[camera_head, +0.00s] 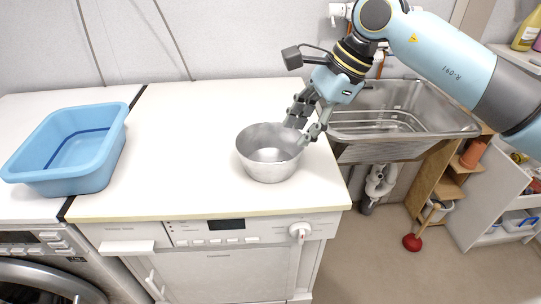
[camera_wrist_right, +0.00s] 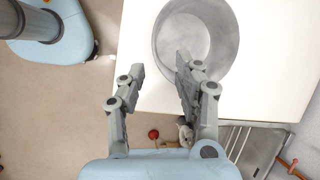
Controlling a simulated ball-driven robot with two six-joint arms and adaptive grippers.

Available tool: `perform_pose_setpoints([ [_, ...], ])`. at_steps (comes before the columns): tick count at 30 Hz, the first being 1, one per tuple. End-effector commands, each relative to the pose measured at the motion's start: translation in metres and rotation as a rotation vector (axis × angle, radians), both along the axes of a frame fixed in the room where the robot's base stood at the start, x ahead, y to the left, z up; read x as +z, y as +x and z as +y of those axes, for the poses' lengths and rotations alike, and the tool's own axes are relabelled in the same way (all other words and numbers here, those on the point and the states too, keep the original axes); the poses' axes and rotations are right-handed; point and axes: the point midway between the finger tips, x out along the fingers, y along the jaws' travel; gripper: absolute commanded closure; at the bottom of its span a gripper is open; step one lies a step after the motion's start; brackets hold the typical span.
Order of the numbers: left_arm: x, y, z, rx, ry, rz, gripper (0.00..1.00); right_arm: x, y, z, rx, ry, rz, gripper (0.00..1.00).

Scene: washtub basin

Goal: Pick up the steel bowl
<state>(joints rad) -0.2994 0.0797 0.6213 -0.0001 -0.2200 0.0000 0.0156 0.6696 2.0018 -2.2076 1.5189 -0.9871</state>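The steel bowl (camera_head: 262,165) stands upright on the white countertop, near its right edge. In the right wrist view the bowl (camera_wrist_right: 190,35) is at the top, cut off by the frame edge. My right gripper (camera_head: 301,130) is at the bowl's right rim, with its fingers pointing down. One finger overlaps the bowl's rim area and the other is outside the bowl. I cannot tell whether either finger touches it. My left gripper is not in view.
A blue plastic basin (camera_head: 68,150) stands on the counter at the left. A metal sink (camera_head: 400,112) is right of the counter (camera_head: 180,150), behind the gripper. Wooden shelving (camera_head: 440,180) and a red plunger (camera_head: 412,242) are at the right. The counter between basin and bowl is clear.

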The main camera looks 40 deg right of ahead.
Motion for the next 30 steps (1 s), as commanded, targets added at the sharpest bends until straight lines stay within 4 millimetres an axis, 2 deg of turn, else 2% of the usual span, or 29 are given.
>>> perform_pose_setpoints([
  [6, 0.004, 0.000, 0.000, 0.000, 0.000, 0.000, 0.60, -0.033, 0.009, 0.011, -0.001, -0.002, 0.009, 0.67],
  [14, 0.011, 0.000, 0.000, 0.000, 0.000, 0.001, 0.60, -0.055, 0.014, 0.018, -0.001, -0.001, 0.009, 0.67],
  [21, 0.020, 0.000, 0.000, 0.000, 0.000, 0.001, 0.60, -0.089, 0.023, 0.027, 0.000, -0.002, 0.007, 0.67],
  [30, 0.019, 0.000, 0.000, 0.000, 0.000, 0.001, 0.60, -0.095, 0.024, 0.028, 0.001, -0.005, 0.006, 0.67],
])
